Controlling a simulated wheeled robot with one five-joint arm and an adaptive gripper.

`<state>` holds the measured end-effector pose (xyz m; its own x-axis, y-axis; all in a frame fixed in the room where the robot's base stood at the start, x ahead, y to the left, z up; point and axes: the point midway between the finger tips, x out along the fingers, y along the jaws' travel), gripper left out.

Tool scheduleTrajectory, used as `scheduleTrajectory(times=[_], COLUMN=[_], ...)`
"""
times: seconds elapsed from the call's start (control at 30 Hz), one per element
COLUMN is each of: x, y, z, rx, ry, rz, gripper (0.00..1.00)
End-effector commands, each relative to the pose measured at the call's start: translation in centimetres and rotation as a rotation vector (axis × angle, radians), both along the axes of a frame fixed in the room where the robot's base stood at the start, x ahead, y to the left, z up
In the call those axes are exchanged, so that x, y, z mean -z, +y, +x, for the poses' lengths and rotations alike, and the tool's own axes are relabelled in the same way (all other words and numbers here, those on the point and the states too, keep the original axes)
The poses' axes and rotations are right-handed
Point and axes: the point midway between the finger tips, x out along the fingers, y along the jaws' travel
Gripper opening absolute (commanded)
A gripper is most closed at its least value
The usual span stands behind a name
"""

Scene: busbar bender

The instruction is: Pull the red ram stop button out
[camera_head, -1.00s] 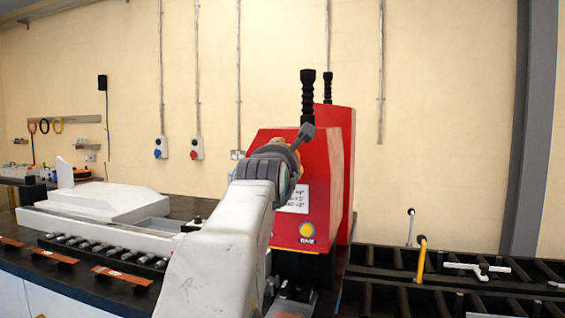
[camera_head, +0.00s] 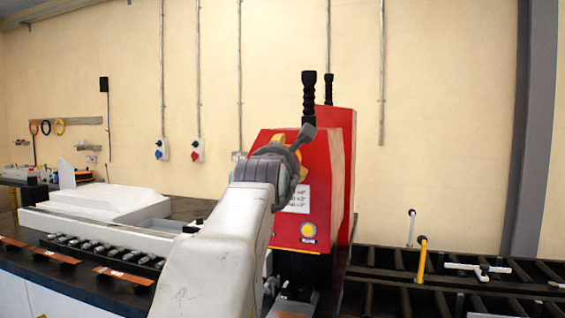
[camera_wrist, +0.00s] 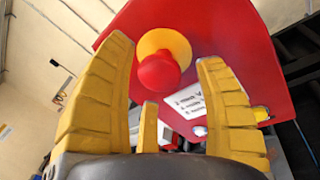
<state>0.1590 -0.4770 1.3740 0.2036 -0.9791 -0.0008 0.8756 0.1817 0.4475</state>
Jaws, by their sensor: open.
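The red ram stop button (camera_wrist: 158,72) is a round red mushroom head on a yellow round backing (camera_wrist: 172,42), on the front of the red bender housing (camera_wrist: 225,25). In the wrist view my gripper (camera_wrist: 168,65) is open. Its yellow ribbed fingers stand to the left and right of the button, with a gap on each side. A third, shorter yellow finger shows below the button. In the head view the red housing (camera_head: 335,190) stands behind my arm, which hides the red button; a bit of yellow shows past my wrist.
A white label (camera_wrist: 195,98) is on the housing right of the button. A yellow round button (camera_head: 307,230) sits lower on the housing. Black handles (camera_head: 308,95) rise from its top.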

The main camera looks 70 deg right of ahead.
Motion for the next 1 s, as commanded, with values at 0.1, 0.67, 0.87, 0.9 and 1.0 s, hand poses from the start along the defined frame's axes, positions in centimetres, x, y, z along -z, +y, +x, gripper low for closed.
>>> scheduleTrajectory(times=[0.1, 0.67, 0.87, 0.9, 1.0], x=[-0.1, 0.0, 0.1, 0.1, 0.1], y=[1.6, 9.6, 10.7, 10.8, 10.9], z=[-0.3, -2.0, -2.2, -2.3, -2.3], rx=[0.000, 0.000, 0.000, 0.000, 0.000], ry=[0.000, 0.000, 0.000, 0.000, 0.000], rz=[-0.001, 0.000, 0.001, 0.001, 0.002], gripper=[0.64, 0.64, 0.64, 0.64, 0.64])
